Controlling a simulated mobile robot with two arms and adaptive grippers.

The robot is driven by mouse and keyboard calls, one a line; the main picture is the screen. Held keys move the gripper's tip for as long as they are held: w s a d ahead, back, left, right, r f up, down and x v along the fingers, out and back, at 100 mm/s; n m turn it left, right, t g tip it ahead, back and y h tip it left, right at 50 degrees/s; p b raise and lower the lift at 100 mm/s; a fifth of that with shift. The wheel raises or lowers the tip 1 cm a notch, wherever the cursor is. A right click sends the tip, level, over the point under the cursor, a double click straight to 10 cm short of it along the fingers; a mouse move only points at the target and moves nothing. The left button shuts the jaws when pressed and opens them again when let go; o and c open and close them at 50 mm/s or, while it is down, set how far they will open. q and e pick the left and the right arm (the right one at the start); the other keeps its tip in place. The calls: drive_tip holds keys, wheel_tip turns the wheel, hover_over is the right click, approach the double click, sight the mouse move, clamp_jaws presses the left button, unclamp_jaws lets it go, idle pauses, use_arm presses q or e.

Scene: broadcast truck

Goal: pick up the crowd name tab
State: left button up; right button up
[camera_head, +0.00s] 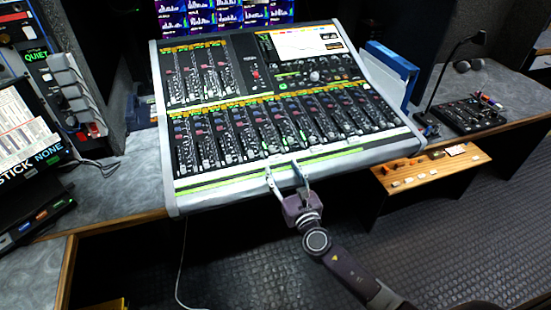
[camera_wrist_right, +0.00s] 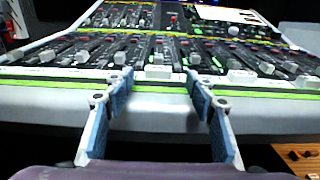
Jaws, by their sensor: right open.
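I cannot make out a tab that reads "crowd"; lettering on the small parts is too small to read. My right gripper (camera_head: 284,170) is open and empty at the front edge of the mixing console (camera_head: 168,165). In the right wrist view its two blue-padded fingers (camera_wrist_right: 158,86) stand apart, pointing at the console's front strip, with nothing between them. A green and white strip (camera_head: 232,176) runs along the console front below the faders. Small white and orange pieces lie on a wooden shelf (camera_head: 455,170) to the right. My left gripper is not in view.
A blue-and-white upright panel (camera_head: 395,75) stands right of the console. A desk lamp (camera_head: 440,75) and a small black control box (camera_head: 468,115) are on the right counter. A grey counter (camera_head: 115,195) and a screen (camera_head: 22,135) are at left. The dark floor (camera_head: 470,235) is clear at right.

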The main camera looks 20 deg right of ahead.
sight(277, 160)
drive_tip(key=w, duration=0.3)
drive_tip(key=shift+w+a, duration=0.2)
drive_tip(key=shift+w, duration=0.2)
drive_tip(key=c, duration=0.9)
drive_tip(key=shift+c, duration=0.3)
drive_tip(key=shift+r, duration=0.2)
